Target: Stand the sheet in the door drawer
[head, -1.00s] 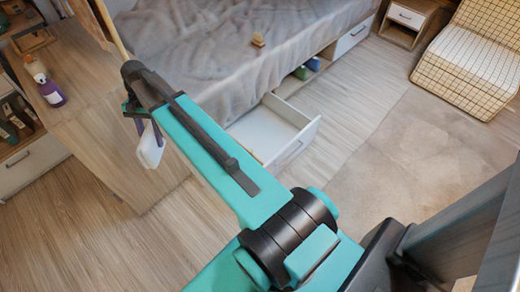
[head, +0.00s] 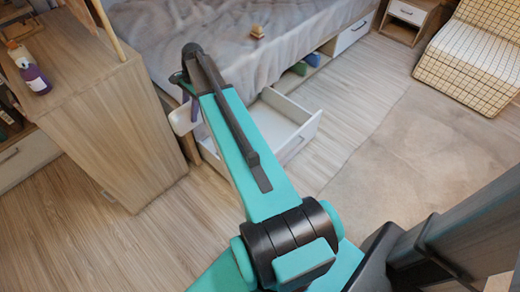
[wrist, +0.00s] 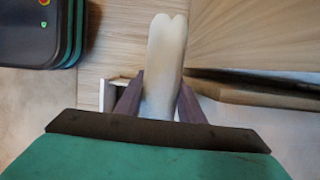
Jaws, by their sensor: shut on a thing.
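My gripper (wrist: 160,92) is shut on the sheet (wrist: 166,48), a pale cream folded bundle with a two-lobed end, held between the dark purple fingers. In the head view the sheet (head: 183,119) is a small white shape hanging below the end of my arm, left of the open drawer. The white drawer (head: 303,135) is pulled out from under the bed. Its visible inside looks empty, and my arm hides its middle. A narrow pale edge (wrist: 104,95) beside the left finger in the wrist view may be part of it.
The bed (head: 165,48) with a grey cover stands behind the drawer. A wooden cabinet (head: 120,120) stands close left of the sheet. Green and blue items (head: 306,64) fill an open bed compartment. The floor to the right (head: 385,130) is clear.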

